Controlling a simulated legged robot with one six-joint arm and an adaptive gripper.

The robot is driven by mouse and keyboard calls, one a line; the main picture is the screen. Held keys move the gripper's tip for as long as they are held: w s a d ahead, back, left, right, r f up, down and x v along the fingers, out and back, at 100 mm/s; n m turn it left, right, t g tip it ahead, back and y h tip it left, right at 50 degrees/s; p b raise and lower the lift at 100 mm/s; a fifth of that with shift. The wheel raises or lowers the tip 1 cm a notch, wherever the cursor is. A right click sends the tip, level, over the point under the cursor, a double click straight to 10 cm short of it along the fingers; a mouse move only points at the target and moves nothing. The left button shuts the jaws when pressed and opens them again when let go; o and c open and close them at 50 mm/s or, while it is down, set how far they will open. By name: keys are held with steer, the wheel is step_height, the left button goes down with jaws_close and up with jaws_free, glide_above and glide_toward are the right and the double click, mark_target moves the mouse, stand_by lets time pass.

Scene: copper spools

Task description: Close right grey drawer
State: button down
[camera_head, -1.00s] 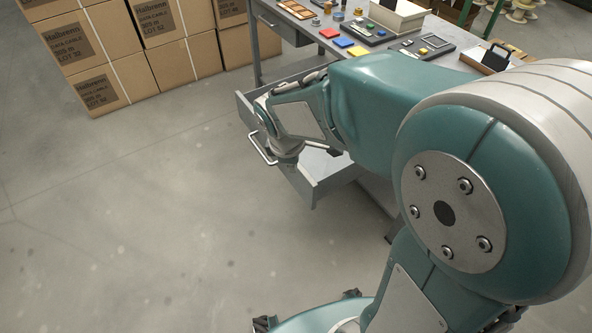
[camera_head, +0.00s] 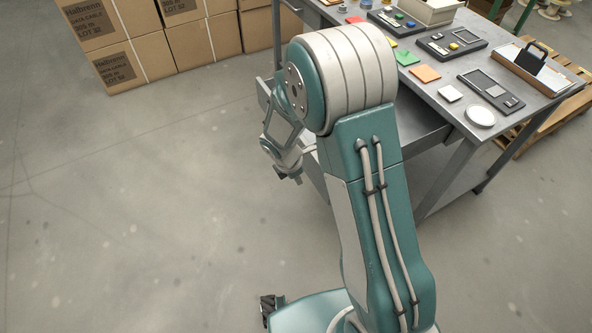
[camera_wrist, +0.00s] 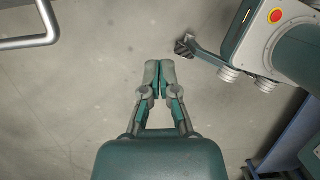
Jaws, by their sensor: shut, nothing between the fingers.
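The grey drawer (camera_head: 316,172) stands pulled out from the grey workbench in the head view. My arm hides much of it and its front. A grey bar handle (camera_wrist: 30,42) shows in the top left corner of the wrist view. My gripper (camera_wrist: 160,70) is shut and empty, to the right of this handle and apart from it, with bare floor behind the fingers. In the head view my gripper (camera_head: 288,176) hangs in front of the drawer; I cannot tell the exact gap.
Stacked cardboard boxes (camera_head: 140,50) stand at the upper left. A wooden pallet (camera_head: 560,110) lies behind the bench at right. The floor at left is clear.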

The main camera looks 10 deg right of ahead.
mark_target(313, 178)
steer(key=d+f, duration=0.1)
steer(key=w+d+f, duration=0.1)
steer(key=d, duration=0.1)
steer(key=d+f, duration=0.1)
steer(key=d, duration=0.1)
steer(key=shift+w+f, duration=0.25)
steer(key=shift+f, duration=0.05)
